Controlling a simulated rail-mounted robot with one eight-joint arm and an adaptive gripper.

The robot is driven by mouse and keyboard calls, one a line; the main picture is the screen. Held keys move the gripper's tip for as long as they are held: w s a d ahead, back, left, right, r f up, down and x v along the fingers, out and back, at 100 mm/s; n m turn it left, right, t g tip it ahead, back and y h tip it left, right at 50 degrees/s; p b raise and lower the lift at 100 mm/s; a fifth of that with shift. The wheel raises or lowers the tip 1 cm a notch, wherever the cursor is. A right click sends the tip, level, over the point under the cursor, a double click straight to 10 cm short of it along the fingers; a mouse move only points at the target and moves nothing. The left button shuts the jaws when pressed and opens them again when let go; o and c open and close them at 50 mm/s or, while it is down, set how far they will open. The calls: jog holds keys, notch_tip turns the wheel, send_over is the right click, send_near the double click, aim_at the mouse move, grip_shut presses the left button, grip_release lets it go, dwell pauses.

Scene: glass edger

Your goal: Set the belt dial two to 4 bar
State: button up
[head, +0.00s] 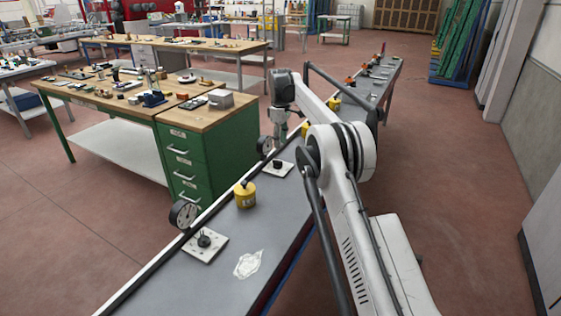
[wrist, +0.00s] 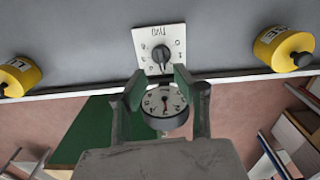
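In the wrist view a white dial plate (wrist: 145,42) with a dark knob (wrist: 161,54) is on the grey bench top. The plate's lettering is upside down and too small to read surely. A round gauge (wrist: 165,101) is below the knob in that view, its reading unclear. My gripper (wrist: 159,77) is open, its two green-padded fingers apart, with nothing between them; the knob is just beyond the tips. In the head view my gripper (head: 278,143) hangs above this plate (head: 284,172) and knob (head: 277,164), beside the gauge (head: 264,146).
A nearer dial plate (head: 204,246) and gauge (head: 183,213) stand on the same long bench (head: 270,218). A green drawer cabinet (head: 207,146) stands left of the bench.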

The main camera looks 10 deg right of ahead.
aim_at(280, 161)
notch_tip(280, 161, down, 9)
dwell(0.4)
grip_shut()
